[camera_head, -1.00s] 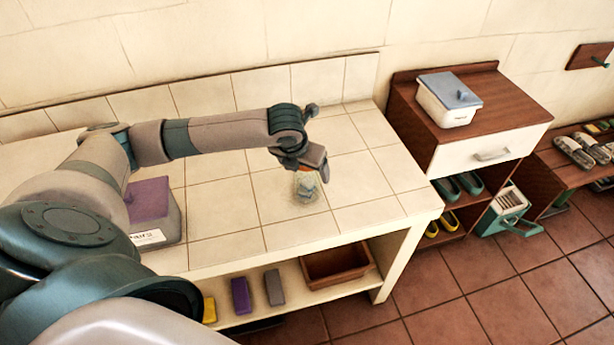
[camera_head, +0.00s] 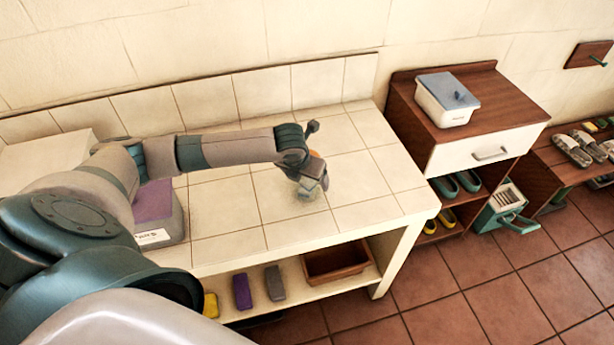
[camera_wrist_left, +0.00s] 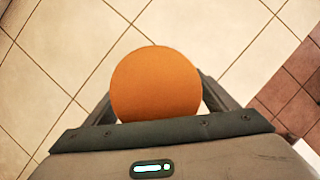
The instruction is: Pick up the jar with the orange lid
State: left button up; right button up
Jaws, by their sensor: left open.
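The jar's round orange lid (camera_wrist_left: 156,84) fills the middle of the left wrist view, between the two fingers of my left gripper (camera_wrist_left: 156,100). In the head view, the jar (camera_head: 306,193) stands on the tiled counter (camera_head: 350,182), mostly hidden by my left gripper (camera_head: 313,178). A small orange patch of lid shows there beside the gripper. My left gripper is open and reaches down over the jar from above, with its fingers on either side of the lid. Whether a finger touches the jar is not clear. My right gripper is out of view.
A purple-topped grey box (camera_head: 155,205) stands on the counter near my left arm. The counter right of the jar is bare. A brown cabinet (camera_head: 505,100) bearing a white bin with a blue-grey lid (camera_head: 447,98) stands to the right. A brown tray (camera_head: 337,262) lies on the lower shelf.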

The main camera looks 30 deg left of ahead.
pick_arm(q)
jog(key=shift+c, duration=0.2)
jog(key=c, duration=1.2)
jog(key=shift+c, duration=0.2)
jog(key=shift+r, duration=0.2)
jog(key=shift+w+r+b, duration=0.1)
jog(key=shift+r+b, duration=0.75)
jog(key=shift+r, duration=0.45)
jog(key=w+d+r+b, duration=0.1)
jog(key=d+r+b, duration=0.3)
jog(key=d+r, duration=0.4)
jog(key=shift+w+d, duration=0.3)
jog(key=shift+d, duration=1.5)
